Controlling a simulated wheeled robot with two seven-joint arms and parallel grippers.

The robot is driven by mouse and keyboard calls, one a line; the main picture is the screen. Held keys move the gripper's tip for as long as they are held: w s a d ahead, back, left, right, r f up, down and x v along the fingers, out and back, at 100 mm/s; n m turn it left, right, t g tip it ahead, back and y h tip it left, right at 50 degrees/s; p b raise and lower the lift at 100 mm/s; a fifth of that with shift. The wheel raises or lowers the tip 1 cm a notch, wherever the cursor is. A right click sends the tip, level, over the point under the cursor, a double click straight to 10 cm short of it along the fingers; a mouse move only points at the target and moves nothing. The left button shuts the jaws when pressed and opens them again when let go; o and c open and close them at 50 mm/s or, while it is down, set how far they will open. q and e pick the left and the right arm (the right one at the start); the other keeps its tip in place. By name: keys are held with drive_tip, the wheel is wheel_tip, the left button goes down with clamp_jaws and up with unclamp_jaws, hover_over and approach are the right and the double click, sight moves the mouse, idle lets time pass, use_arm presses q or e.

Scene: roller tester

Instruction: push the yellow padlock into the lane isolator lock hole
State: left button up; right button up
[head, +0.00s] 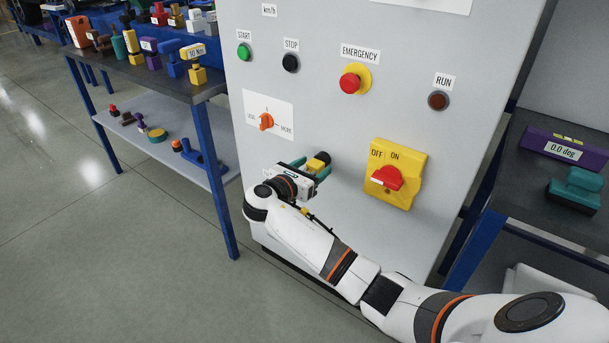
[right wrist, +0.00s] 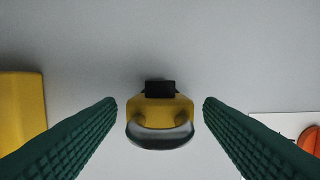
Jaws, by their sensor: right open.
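The yellow padlock (head: 317,163) is at the front of the grey cabinet, left of the lane isolator. In the right wrist view the padlock (right wrist: 160,108) has its grey shackle toward the camera and a small black piece behind it at the panel. My right gripper (head: 310,168) is open, one green finger on each side of the padlock, with visible gaps (right wrist: 160,103). The lane isolator (head: 412,160) is a yellow box marked OFF and ON with a red handle (head: 387,178); a small dark spot, perhaps the lock hole, shows below the handle. My left gripper is not in view.
The cabinet carries a green START button (head: 243,52), a black STOP button (head: 290,63), a red emergency button (head: 350,83), a RUN lamp (head: 438,100) and an orange knob (head: 266,121). Tables with tools stand left and right. The panel between padlock and isolator is clear.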

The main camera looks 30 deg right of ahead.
clamp_jaws()
idle(0.6)
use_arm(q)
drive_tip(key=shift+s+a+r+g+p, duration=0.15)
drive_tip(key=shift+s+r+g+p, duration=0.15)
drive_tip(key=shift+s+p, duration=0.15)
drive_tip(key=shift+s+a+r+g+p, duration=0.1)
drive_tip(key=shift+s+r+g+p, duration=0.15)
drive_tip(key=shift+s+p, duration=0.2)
use_arm(e)
drive_tip(key=shift+s+a, duration=0.25)
drive_tip(key=shift+a, duration=0.25)
drive_tip(key=c, duration=0.9)
unclamp_jaws()
drive_tip(key=shift+a, duration=0.1)
clamp_jaws()
